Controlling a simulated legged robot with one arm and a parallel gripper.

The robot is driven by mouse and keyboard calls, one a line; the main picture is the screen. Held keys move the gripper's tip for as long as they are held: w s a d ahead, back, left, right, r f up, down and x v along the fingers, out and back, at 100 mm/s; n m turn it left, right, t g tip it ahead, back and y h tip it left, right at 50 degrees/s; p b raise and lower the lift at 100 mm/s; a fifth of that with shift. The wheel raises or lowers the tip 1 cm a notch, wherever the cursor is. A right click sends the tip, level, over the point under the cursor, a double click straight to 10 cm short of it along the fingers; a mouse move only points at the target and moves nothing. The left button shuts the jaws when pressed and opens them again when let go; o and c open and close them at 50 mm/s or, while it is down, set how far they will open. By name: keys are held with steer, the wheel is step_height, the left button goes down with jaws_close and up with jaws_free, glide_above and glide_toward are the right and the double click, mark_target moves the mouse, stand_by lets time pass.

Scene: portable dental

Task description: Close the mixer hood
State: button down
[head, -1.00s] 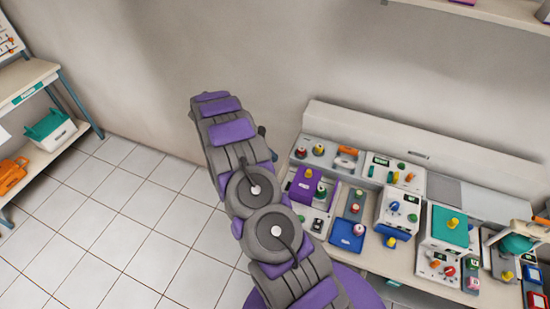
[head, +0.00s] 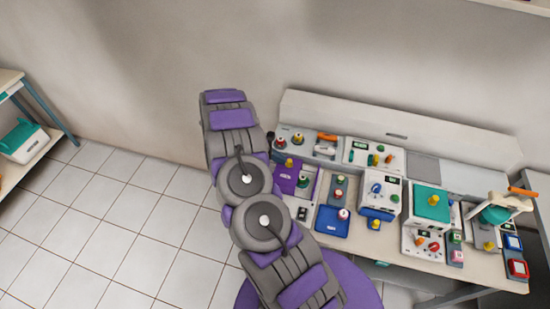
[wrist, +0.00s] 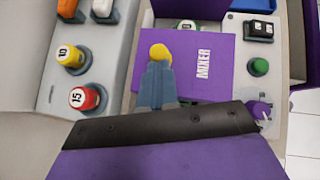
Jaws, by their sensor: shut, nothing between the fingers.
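The mixer hood is a purple panel (wrist: 200,72) lettered MIXER, with a yellow knob (wrist: 160,52) near its left part. It also shows in the head view (head: 285,181), partly behind my arm. My gripper (wrist: 158,66) is shut and empty, its blue-grey fingertips at or just in front of the yellow knob; I cannot tell whether they touch. The fingers cover part of the hood. The hood's exact tilt is unclear. A small purple knob (wrist: 258,110) sits at the right of the mixer. In the head view my gripper is hidden by my arm.
Left of the mixer stand a yellow knob marked 10 (wrist: 70,56) and a red one marked 15 (wrist: 86,97). A green button (wrist: 259,67) is at its right. A blue tray (head: 331,221) and several devices fill the bench to the right. Floor at left is clear.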

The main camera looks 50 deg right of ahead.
mark_target(295, 169)
steer(key=s, duration=0.1)
steer(key=s+d+p, duration=0.1)
steer(key=s, duration=0.1)
steer(key=s+d, duration=0.1)
steer(key=s, duration=0.1)
steer(key=shift+s+d, duration=0.45)
steer(key=shift+s, duration=0.05)
steer(key=shift+a, duration=0.1)
steer(key=shift+s, duration=0.1)
